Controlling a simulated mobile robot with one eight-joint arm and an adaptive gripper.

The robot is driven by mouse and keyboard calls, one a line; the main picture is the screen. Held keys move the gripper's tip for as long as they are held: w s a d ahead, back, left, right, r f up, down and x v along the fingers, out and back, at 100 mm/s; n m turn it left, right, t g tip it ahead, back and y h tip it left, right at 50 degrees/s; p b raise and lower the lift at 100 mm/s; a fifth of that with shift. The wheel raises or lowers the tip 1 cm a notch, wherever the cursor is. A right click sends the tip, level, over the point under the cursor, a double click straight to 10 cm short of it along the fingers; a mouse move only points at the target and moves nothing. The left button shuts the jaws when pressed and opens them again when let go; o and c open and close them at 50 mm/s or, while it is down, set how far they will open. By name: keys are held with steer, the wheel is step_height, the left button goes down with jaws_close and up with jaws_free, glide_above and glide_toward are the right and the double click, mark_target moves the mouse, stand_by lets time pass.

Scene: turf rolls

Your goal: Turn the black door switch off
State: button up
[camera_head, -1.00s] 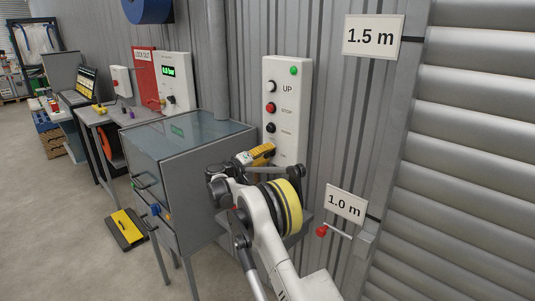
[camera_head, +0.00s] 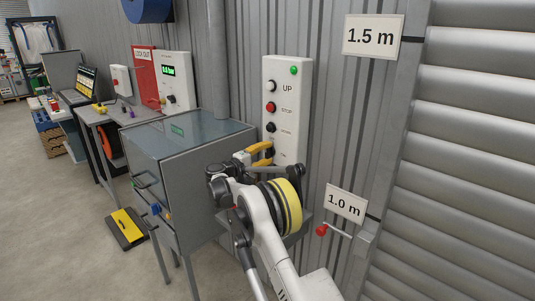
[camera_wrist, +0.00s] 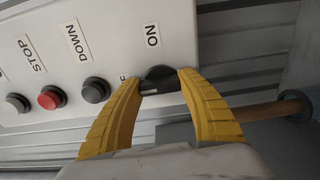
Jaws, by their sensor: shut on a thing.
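The black switch (camera_wrist: 160,78) is a round dark knob on the white control box (camera_head: 291,105), below the UP, STOP and DOWN buttons. My gripper (camera_wrist: 160,84) is shut on the knob, with one yellow finger on each side. In the wrist view the word ON is printed beside the knob. Another label is mostly hidden by the left finger, with only its last letter showing. A small pale mark shows at the knob's lower left edge. In the head view my gripper (camera_head: 266,154) is at the box's lower part, where the fingers and wrist partly cover the switch.
A grey cabinet (camera_head: 185,170) stands close to the left of my arm. A 1.0 m sign (camera_head: 346,204) and a red-knobbed lever (camera_head: 322,230) are on the right, before the roller shutter (camera_head: 470,150). In the wrist view a brown bar (camera_wrist: 265,112) runs at right.

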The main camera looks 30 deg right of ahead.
steer(key=o, duration=1.2)
steer(key=shift+d, duration=0.1)
steer(key=shift+c, duration=0.2)
steer(key=v, duration=1.2)
steer(key=shift+r, duration=0.15)
